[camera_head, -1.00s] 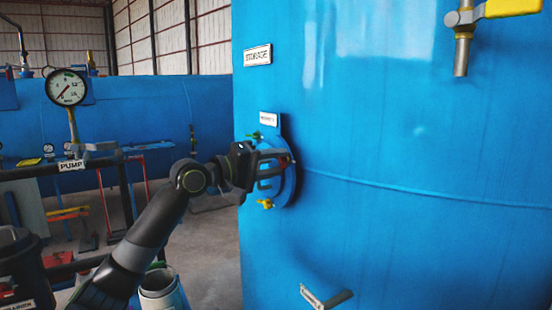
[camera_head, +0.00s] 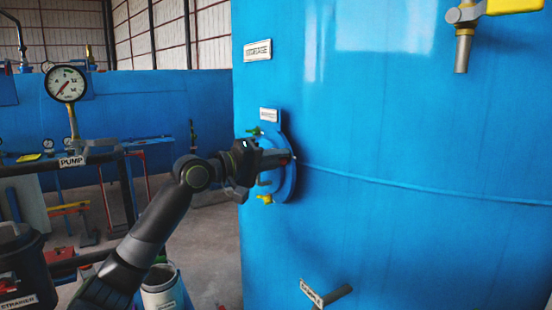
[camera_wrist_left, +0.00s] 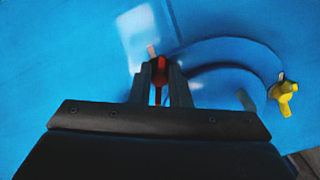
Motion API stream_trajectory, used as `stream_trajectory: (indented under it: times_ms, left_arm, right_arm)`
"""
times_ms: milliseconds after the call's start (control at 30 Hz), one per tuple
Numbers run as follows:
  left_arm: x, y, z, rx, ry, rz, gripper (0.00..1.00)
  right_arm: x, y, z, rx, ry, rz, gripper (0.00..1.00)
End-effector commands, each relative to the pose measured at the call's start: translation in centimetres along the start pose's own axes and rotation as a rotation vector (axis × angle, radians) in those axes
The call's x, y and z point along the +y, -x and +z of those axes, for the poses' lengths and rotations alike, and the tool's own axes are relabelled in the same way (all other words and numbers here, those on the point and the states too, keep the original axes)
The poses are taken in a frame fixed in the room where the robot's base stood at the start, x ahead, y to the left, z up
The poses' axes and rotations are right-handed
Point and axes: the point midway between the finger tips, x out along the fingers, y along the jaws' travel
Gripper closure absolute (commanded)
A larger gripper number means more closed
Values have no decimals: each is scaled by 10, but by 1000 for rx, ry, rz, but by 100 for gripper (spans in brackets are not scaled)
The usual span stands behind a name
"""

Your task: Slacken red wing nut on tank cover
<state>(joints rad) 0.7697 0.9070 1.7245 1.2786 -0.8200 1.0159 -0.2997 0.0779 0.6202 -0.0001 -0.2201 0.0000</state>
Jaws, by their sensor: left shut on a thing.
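The round blue tank cover (camera_head: 289,181) sits on the side of the big blue tank (camera_head: 400,120). My left gripper (camera_head: 285,158) reaches it from the left, at the cover's right side. In the left wrist view the red wing nut (camera_wrist_left: 159,71) sits between the two fingers (camera_wrist_left: 160,85), which are shut on it. In the head view the fingers mostly hide the red nut. A yellow wing nut (camera_head: 265,198) is at the lower left of the cover, and also shows in the left wrist view (camera_wrist_left: 286,92). A green wing nut (camera_head: 255,131) is at the upper left. My right gripper is not in view.
A pipe with a yellow-handled valve (camera_head: 463,45) juts out at upper right. A small handle (camera_head: 335,297) sticks out below the cover. A pressure gauge (camera_head: 66,84) and pump rail stand at left. A white bucket (camera_head: 163,290) stands on the floor beneath my arm.

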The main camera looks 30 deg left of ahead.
Motion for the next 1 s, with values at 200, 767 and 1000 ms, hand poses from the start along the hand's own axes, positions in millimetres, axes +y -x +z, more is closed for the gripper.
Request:
stream_trajectory:
  times_ms: [200,767,1000]
  left_arm:
    - [0,0,0,-1,-80,0,100]
    - [-1,0,0,0,-80,-1,62]
    - [-1,0,0,0,-72,-1,62]
  right_arm:
    - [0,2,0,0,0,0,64]
    - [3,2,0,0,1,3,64]
    - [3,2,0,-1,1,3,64]
